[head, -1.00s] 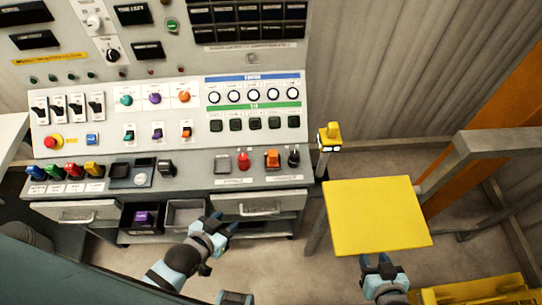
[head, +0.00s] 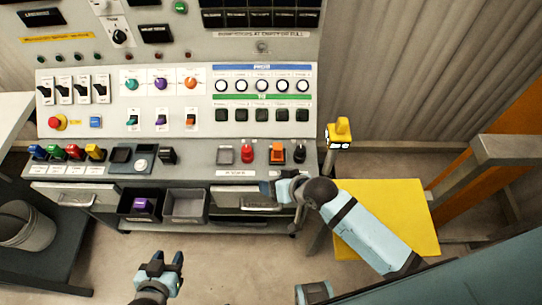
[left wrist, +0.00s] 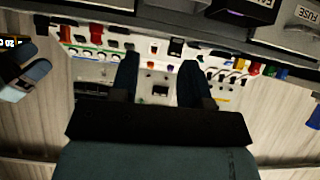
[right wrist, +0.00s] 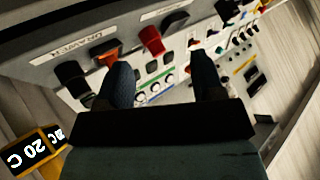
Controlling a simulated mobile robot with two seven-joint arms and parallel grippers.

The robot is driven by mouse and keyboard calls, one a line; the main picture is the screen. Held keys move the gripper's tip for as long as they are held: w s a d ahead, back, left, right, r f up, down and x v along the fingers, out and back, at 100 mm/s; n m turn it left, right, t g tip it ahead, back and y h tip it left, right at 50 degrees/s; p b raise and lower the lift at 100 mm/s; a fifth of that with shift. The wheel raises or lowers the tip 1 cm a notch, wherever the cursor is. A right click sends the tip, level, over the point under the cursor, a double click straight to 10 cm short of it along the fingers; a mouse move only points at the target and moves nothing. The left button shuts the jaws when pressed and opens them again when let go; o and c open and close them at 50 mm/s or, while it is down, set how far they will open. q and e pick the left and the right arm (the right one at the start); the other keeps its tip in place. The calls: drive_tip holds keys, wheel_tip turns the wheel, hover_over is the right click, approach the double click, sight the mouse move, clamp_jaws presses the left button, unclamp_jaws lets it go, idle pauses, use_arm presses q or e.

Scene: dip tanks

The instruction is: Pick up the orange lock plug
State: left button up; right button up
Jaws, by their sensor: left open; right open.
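The orange lock plug (head: 277,153) stands on the console's lower ledge, between a red plug (head: 247,152) and a black one (head: 299,152). In the right wrist view the orange plug (right wrist: 108,56) shows beyond the left finger, which partly covers it. My right gripper (head: 268,190) is in front of the ledge at the drawer, just below and nearer than the plug; its fingers (right wrist: 161,72) are apart with nothing held. My left gripper (head: 164,262) is open and empty, low over the floor in front of the console, well away from the plug.
A grey square block (head: 225,154) stands left of the red plug. A black bin (head: 128,205) with a purple item and a grey bin (head: 186,205) sit under the ledge. A yellow panel (head: 415,215) lies right, partly behind my right arm. A yellow device (head: 339,135) stands at the console's right end.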

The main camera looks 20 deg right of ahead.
drive_tip(key=w+a+r+g+b, duration=0.1)
drive_tip(key=w+a+g+b, duration=0.15)
drive_tip(key=w+a, duration=0.2)
wheel_tip(320, 180, up, 9)
drive_tip(key=m+g+h+b, duration=0.4)
drive_tip(key=g+h+b, duration=0.1)
drive_tip(key=g+h, duration=0.1)
hover_over(278, 146)
drive_tip(key=shift+t, duration=0.25)
wheel_tip(278, 146, down, 14)
drive_tip(key=shift+r+b, duration=0.1)
drive_tip(key=shift+b, duration=0.55)
drive_tip(key=c, duration=1)
